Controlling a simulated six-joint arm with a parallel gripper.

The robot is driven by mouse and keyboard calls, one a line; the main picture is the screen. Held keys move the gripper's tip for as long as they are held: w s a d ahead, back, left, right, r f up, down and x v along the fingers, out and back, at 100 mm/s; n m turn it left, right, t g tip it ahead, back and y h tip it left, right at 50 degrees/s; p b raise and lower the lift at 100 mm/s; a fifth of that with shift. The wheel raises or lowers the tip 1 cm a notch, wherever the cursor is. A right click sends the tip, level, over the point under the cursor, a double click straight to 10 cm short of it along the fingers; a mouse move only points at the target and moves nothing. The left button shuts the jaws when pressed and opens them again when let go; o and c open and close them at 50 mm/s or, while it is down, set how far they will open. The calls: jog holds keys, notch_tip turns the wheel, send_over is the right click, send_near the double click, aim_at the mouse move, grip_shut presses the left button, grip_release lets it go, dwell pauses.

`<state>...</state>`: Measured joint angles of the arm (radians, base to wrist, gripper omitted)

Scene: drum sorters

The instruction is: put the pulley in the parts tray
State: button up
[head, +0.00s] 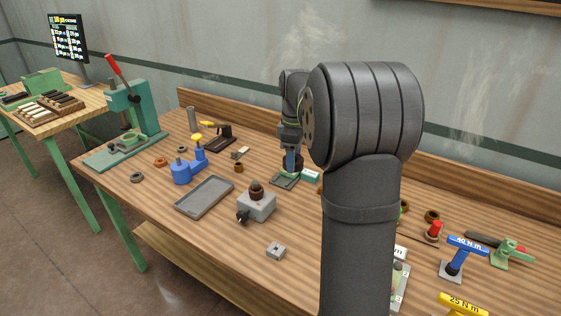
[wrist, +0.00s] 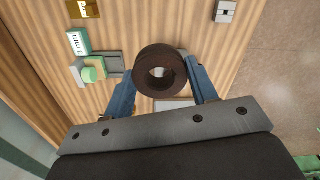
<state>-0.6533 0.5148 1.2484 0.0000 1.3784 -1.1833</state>
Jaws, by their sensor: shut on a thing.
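My gripper (wrist: 161,84) has its two blue fingers shut on a dark brown, round pulley (wrist: 153,66) with a hole through its middle. The parts tray (head: 180,210) appears to be the shallow grey rectangular one, left of and nearer than my gripper. It looks empty. I cannot tell whether the pale grey patch behind the pulley in the wrist view is part of it.
A grey housing (head: 259,207) with a dark round part on top stands right of the parts tray. A blue fixture (head: 183,171) stands behind it. A small grey block (head: 276,251) lies at the front.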

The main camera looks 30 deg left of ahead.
jog(key=n, duration=1.1)
send_over(200, 202)
notch_tip(200, 202, down, 16)
jog(key=shift+w+r, duration=0.1)
jog(key=shift+r, duration=0.1)
jog(key=shift+a+f, duration=0.1)
jog(key=shift+f, duration=1.95)
jog(key=shift+f, duration=0.15)
jog(key=o, duration=1)
jog(key=shift+c, duration=0.2)
